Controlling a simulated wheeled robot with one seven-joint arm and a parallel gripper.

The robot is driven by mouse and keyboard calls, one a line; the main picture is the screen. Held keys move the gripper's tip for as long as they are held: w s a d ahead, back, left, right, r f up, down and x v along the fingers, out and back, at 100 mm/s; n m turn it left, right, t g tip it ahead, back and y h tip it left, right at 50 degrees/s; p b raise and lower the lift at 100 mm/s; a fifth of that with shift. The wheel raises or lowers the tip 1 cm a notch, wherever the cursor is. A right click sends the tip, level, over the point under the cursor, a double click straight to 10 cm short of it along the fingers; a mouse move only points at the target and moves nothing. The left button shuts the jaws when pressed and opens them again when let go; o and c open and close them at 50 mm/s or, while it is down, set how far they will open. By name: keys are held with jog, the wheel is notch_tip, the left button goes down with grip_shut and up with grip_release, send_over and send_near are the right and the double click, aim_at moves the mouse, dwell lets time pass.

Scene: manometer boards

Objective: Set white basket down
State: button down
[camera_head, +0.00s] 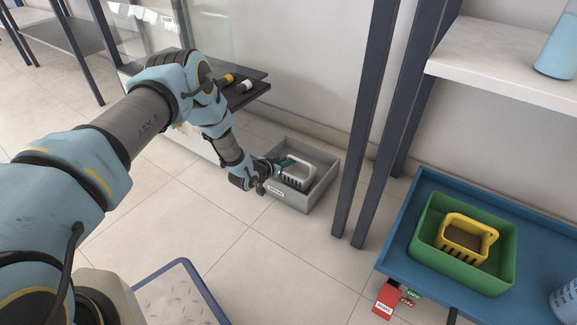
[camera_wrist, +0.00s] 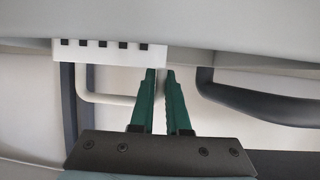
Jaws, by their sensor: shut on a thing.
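The white basket (camera_head: 298,181) has slots in its side and a looped handle. In the head view it is inside the grey open box (camera_head: 318,195) on the floor. My gripper (camera_head: 284,161) reaches over the box from the left and is shut on the basket's handle. In the wrist view my green fingers (camera_wrist: 160,84) close at the right end of the white handle (camera_wrist: 103,98), with the slotted basket side (camera_wrist: 105,53) beyond. I cannot tell whether the basket's base touches the box floor.
Dark upright posts (camera_head: 365,125) stand right of the box. A blue tray table (camera_head: 402,240) at right holds a green bin (camera_head: 440,262) with a yellow basket (camera_head: 462,242). A dark shelf (camera_head: 250,90) is behind my arm. The tiled floor (camera_head: 260,265) in front is clear.

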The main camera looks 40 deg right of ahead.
jog(key=shift+f, duration=0.35)
jog(key=shift+f, duration=0.2)
jog(key=c, duration=0.9)
grip_release()
jog(key=shift+a+r, duration=0.2)
jog(key=shift+r, duration=0.2)
jog(key=p+v, duration=0.5)
jog(key=v, duration=0.6)
jog(key=shift+a, duration=0.25)
